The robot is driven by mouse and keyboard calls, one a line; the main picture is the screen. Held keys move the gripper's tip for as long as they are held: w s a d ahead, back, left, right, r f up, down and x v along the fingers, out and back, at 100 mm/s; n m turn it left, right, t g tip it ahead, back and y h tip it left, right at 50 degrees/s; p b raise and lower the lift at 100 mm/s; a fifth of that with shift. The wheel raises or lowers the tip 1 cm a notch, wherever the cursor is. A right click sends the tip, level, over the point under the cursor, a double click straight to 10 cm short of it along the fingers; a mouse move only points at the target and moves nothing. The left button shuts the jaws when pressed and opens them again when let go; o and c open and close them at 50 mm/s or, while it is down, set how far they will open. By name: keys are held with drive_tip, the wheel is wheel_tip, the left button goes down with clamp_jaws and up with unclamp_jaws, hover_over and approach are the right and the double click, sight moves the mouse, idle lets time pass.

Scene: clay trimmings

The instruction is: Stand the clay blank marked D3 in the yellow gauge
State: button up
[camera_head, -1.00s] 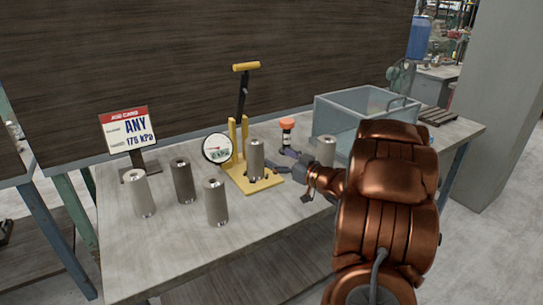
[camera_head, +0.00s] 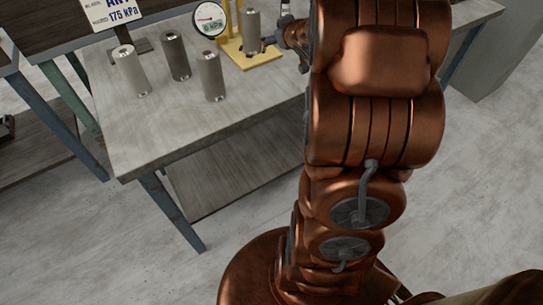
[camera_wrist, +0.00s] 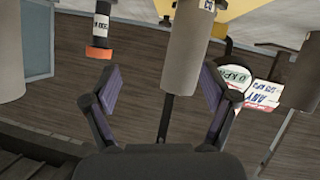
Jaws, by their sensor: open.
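A grey cylindrical blank (camera_head: 252,27) stands upright on the yellow gauge (camera_head: 262,59), by its round dial (camera_head: 209,19), which reads 0 kPa. My gripper (camera_head: 270,41) is just right of that blank. In the wrist view, which is upside down, my gripper (camera_wrist: 161,70) is open, and the grey blank (camera_wrist: 187,45) shows between its fingers, closer to the right one. I cannot tell whether it touches. Three more blanks stand left on the table: a light one (camera_head: 130,72), a darker one (camera_head: 175,57) and another grey one (camera_head: 211,77). No D3 mark is legible.
A sign (camera_head: 118,12) reading 175 kPa stands at the back left. An orange-capped bottle (camera_wrist: 99,38) and another cylinder (camera_wrist: 9,60) show left in the wrist view. The table's front (camera_head: 190,120) is clear. My arm hides the table's right part.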

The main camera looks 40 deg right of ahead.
drive_tip(key=s+a+g, duration=0.2)
drive_tip(key=s, duration=0.1)
drive_tip(key=s+a+f+m+g, duration=0.1)
drive_tip(key=s+a, duration=0.2)
drive_tip(key=s+a+f+g+h, duration=0.1)
drive_tip(key=s+a+g, duration=0.1)
drive_tip(key=s, duration=0.1)
drive_tip(key=shift+a+m+g, duration=0.3)
drive_tip(key=s+a+f+g+y, duration=0.1)
drive_tip(key=s+a+g, duration=0.3)
drive_tip(key=s+a, duration=0.7)
drive_tip(key=s+a+f+n+g+y, duration=0.1)
drive_tip(key=s+a+g, duration=0.4)
drive_tip(key=s+a, duration=0.6)
drive_tip(key=s+f+y, duration=0.1)
drive_tip(key=s+y, duration=0.1)
drive_tip(key=s, duration=0.4)
drive_tip(key=shift+s+a+n, duration=0.15)
drive_tip(key=shift+a+n, duration=0.15)
drive_tip(key=shift+a, duration=0.05)
drive_tip(key=shift+r, duration=0.1)
